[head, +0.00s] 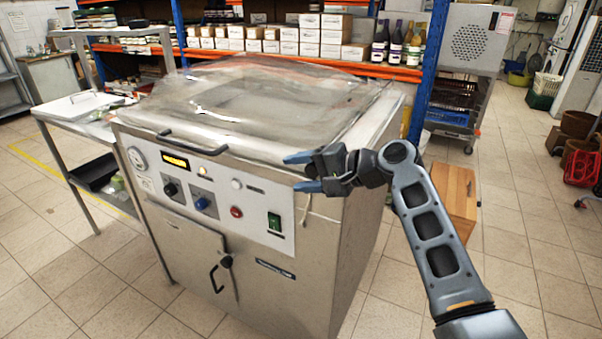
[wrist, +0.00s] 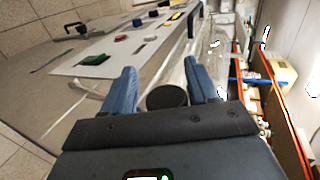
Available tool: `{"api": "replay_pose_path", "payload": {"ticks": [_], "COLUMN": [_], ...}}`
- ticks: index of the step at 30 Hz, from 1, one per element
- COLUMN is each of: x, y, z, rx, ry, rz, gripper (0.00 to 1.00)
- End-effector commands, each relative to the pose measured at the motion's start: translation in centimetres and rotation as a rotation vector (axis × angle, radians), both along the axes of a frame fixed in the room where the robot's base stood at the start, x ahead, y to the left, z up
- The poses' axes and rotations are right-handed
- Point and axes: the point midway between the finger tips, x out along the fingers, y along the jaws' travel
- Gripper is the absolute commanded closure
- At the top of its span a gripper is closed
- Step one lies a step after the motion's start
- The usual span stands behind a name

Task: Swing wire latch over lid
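A steel machine (head: 325,260) stands in the middle of the head view, with a clear domed lid (head: 250,95) lying over its top. A dark handle (head: 192,142) sits at the lid's front edge. A thin pale strand (head: 306,212) hangs at the right end of the control panel; I cannot tell whether it is the wire latch. My gripper (head: 299,172) is open beside the machine's front right top corner, its blue fingers pointing left. In the wrist view my gripper (wrist: 160,70) shows nothing held between its fingers. A dark round piece (wrist: 167,96) shows between the finger bases.
The control panel (head: 218,195) has knobs, buttons and a green switch. A steel side table (head: 75,107) stands at left. Behind are orange-beamed shelves with white boxes (head: 310,40) and bottles. A wooden crate (head: 453,200) stands behind my arm.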

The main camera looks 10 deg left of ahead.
Motion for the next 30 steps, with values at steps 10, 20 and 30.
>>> {"api": "replay_pose_path", "payload": {"ticks": [10,20,30], "x": [-1.3,-2.5,-2.5], "y": [-3.9,-6.7,-6.8], "z": [1.4,2.6,2.6], "rx": [0.000,-0.001,0.003], "ry": [-0.002,0.002,0.009], "rz": [-0.002,0.001,-0.002], "gripper": [0.41,0.41,0.50]}}
